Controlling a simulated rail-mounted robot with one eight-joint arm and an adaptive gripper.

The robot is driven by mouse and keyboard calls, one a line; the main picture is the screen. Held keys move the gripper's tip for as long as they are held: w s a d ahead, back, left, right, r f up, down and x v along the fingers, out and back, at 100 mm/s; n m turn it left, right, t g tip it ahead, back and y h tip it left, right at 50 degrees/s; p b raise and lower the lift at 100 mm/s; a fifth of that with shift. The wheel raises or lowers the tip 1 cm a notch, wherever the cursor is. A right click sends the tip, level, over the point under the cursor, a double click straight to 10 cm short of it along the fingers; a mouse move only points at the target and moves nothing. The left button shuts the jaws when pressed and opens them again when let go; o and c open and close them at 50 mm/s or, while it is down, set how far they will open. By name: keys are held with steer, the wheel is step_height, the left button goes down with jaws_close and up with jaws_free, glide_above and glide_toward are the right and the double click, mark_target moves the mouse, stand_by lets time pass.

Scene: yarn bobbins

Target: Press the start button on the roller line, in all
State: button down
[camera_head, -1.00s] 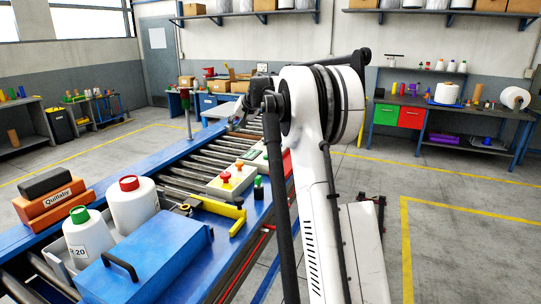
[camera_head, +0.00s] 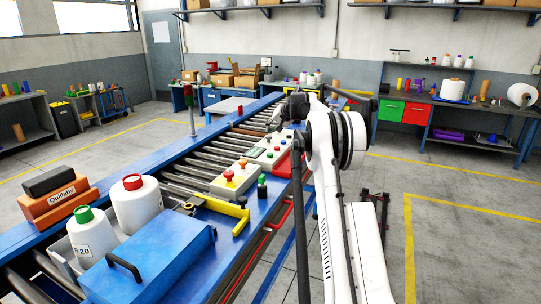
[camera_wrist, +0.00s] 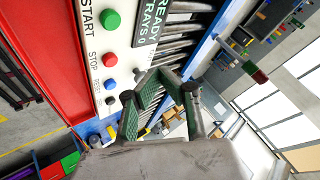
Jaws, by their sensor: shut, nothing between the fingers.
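In the wrist view, the green button (camera_wrist: 112,20) sits beside the word START on a white control panel (camera_wrist: 92,50). A red button (camera_wrist: 109,59) beside the word STOP lies below it, followed by a blue button (camera_wrist: 110,85). My gripper (camera_wrist: 160,78) is shut and empty in front of the panel. Its fingers appear in the lower middle, apart from the green button in the picture; their distance from the panel is unclear. In the head view, the panel (camera_head: 268,158) lies on the roller line (camera_head: 205,165), left of my arm. My fingers cannot be made out there.
A red case (camera_head: 285,166) stands beside the panel. Nearer are a box with red and orange mushroom buttons (camera_head: 233,181), a yellow tool (camera_head: 220,205), a blue toolbox (camera_head: 150,262) and white bobbins (camera_head: 136,205). A signal post (camera_head: 191,112) rises at the line's far side.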

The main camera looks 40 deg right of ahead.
mark_target(270, 154)
steer(key=shift+f+b, duration=2.2)
steer(key=shift+f, duration=2.2)
steer(key=shift+f, duration=0.1)
steer(key=shift+f+b, duration=0.3)
steer(key=shift+f, duration=0.05)
